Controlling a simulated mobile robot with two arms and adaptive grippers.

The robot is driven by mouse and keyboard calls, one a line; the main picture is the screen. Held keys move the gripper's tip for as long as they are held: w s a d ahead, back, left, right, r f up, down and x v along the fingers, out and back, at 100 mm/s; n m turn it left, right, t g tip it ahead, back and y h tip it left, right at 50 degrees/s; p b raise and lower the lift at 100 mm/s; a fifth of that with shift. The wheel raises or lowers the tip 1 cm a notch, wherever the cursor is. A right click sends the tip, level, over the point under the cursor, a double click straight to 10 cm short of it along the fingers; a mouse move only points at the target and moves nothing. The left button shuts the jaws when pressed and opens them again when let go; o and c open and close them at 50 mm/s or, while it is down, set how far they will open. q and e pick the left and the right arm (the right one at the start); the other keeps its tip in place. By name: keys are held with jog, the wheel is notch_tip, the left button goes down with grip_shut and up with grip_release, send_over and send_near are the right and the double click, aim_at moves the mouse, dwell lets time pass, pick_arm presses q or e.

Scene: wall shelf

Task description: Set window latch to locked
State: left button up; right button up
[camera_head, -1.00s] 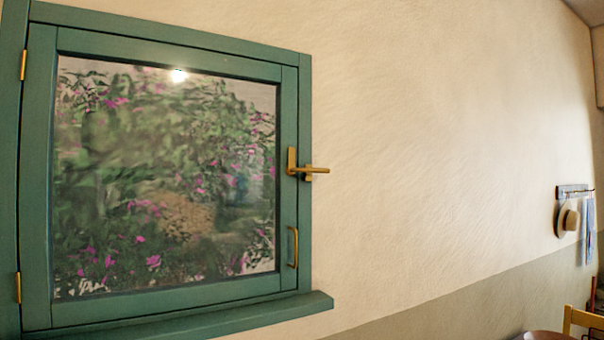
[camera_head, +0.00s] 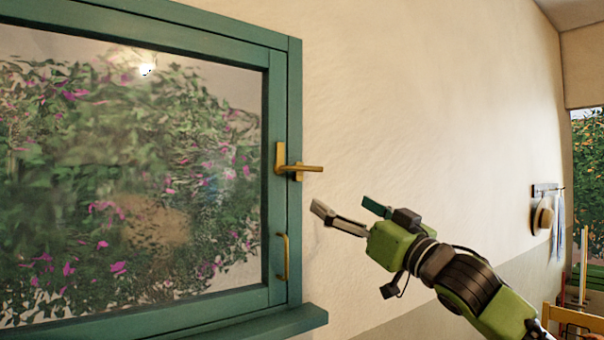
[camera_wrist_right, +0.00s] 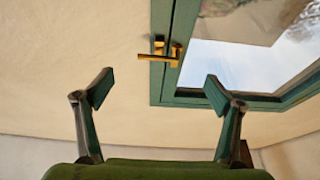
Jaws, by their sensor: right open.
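The window (camera_head: 130,170) has a green frame and a glass pane with foliage and pink flowers behind it. A brass latch (camera_head: 298,168) sits on the right side of the frame, its handle pointing right, roughly horizontal. It also shows in the right wrist view (camera_wrist_right: 158,56), above and between the fingers. My right gripper (camera_head: 345,212) is open and empty, below and to the right of the latch and apart from it. In the right wrist view my right gripper (camera_wrist_right: 158,90) has its two fingers spread wide. My left gripper is not in view.
A brass pull handle (camera_head: 283,257) is low on the window frame, above the green sill (camera_head: 250,330). The wall (camera_head: 420,110) right of the latch is bare. A hat (camera_head: 543,217) hangs on a rack farther right, above a yellow chair (camera_head: 572,318).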

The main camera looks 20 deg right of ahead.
aim_at(307, 170)
jog(key=p+x, duration=0.2)
jog(key=x, duration=0.2)
jog(key=r+p+x, duration=0.1)
jog(key=p+x, duration=0.1)
jog(key=x, duration=0.2)
jog(key=r+p+x, duration=0.1)
jog(key=p+x, duration=0.1)
jog(key=x, duration=0.2)
jog(key=shift+s+d+r+p, duration=0.1)
jog(key=shift+d+r+p, duration=0.15)
jog(key=shift+p, duration=0.1)
jog(key=shift+w+a, duration=0.2)
jog(key=shift+w, duration=0.45)
